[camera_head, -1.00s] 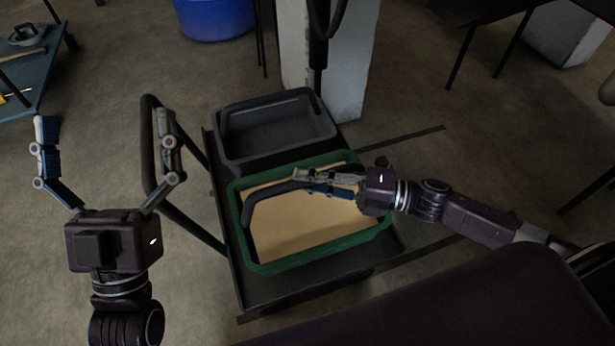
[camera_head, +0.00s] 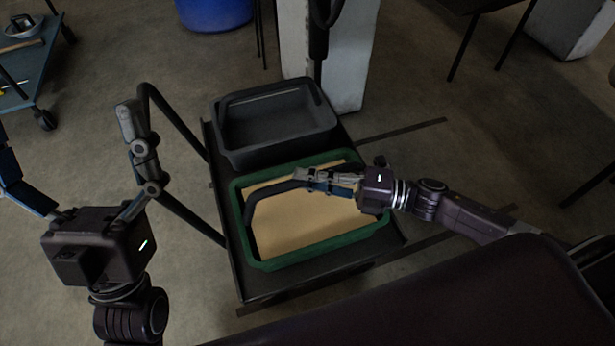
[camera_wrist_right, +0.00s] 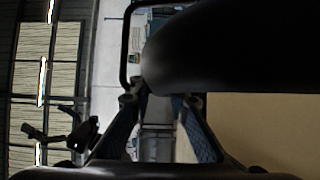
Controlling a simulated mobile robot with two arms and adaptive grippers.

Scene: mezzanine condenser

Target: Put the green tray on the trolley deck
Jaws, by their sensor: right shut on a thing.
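The green tray (camera_head: 318,254), with a tan inside, lies level over the near part of the dark trolley deck (camera_head: 262,290). I cannot tell whether its underside touches the deck. Its dark arched handle (camera_head: 250,212) rises over it from the left side. My right gripper (camera_head: 305,181) is above the tray, shut on this handle. In the right wrist view, the dark handle (camera_wrist_right: 225,50) crosses above the fingers, with the tan inside of the tray (camera_wrist_right: 265,130) at the right. My left gripper (camera_head: 64,122) is open and empty, left of the trolley; one fingertip is cut off.
A dark grey crate (camera_head: 235,150) stands on the deck behind the tray. The trolley's black push handle (camera_head: 180,125) rises at the left. A pale pillar (camera_head: 350,70) and a blue tub (camera_head: 215,12) stand behind. A blue cart (camera_head: 28,75) is far left.

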